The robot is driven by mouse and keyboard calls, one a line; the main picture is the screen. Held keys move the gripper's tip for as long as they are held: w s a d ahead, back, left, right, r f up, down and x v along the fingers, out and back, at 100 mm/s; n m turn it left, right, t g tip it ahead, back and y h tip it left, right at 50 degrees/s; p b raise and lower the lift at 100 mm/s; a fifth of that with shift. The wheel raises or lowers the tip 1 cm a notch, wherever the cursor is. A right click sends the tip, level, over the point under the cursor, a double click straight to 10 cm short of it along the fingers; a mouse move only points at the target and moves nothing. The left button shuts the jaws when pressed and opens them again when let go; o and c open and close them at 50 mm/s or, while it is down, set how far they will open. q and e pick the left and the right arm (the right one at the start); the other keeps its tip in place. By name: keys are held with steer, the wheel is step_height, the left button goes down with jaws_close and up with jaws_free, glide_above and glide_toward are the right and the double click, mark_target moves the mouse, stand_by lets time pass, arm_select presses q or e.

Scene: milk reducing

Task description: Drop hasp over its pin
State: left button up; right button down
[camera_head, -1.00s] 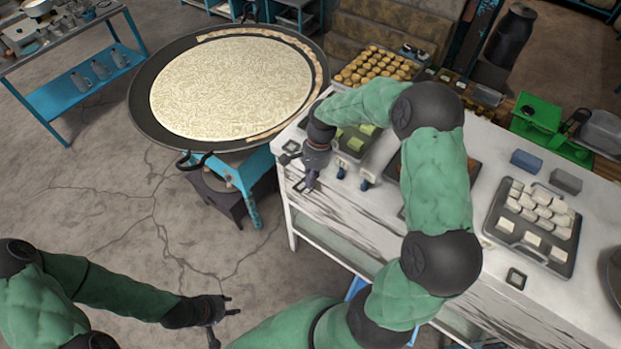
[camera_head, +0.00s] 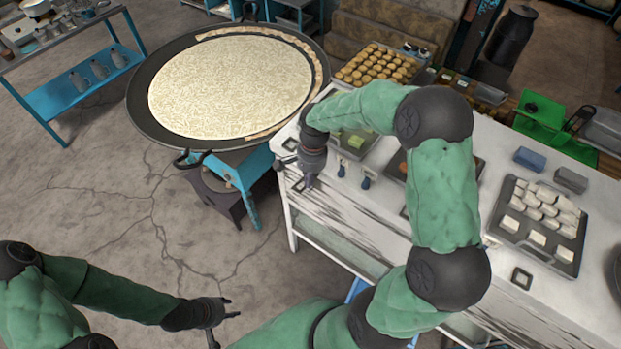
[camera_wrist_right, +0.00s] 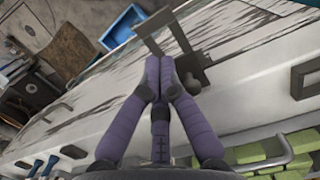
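The hasp (camera_wrist_right: 151,46) is a dark metal strap at the edge of the white worn counter, in the right wrist view. My right gripper (camera_wrist_right: 160,70) has its purple fingers drawn together, with the strap's end at their tips. The fingers hide where they meet it. A small dark knob, perhaps the pin (camera_wrist_right: 192,85), shows just right of the fingertips by a dark plate. In the head view my right gripper (camera_head: 309,181) is at the counter's near left corner, and the hasp is too small to make out. My left gripper (camera_head: 232,307) is open and empty above the floor.
A large round pan (camera_head: 139,112) on a blue stand is left of the counter (camera_head: 400,235). Trays of food (camera_head: 510,236) and square dark rings (camera_head: 521,278) lie on the counter.

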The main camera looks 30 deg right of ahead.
step_height(320, 180, down, 9)
steer(key=d+t+h+b, duration=0.1)
steer(key=t+h+b, duration=0.3)
steer(key=b, duration=3.1)
steer(key=shift+w+h, duration=0.25)
steer(key=shift+h, duration=2.75)
steer(key=shift+r, duration=0.1)
steer(key=v, duration=1.2)
steer(key=shift+s, duration=0.1)
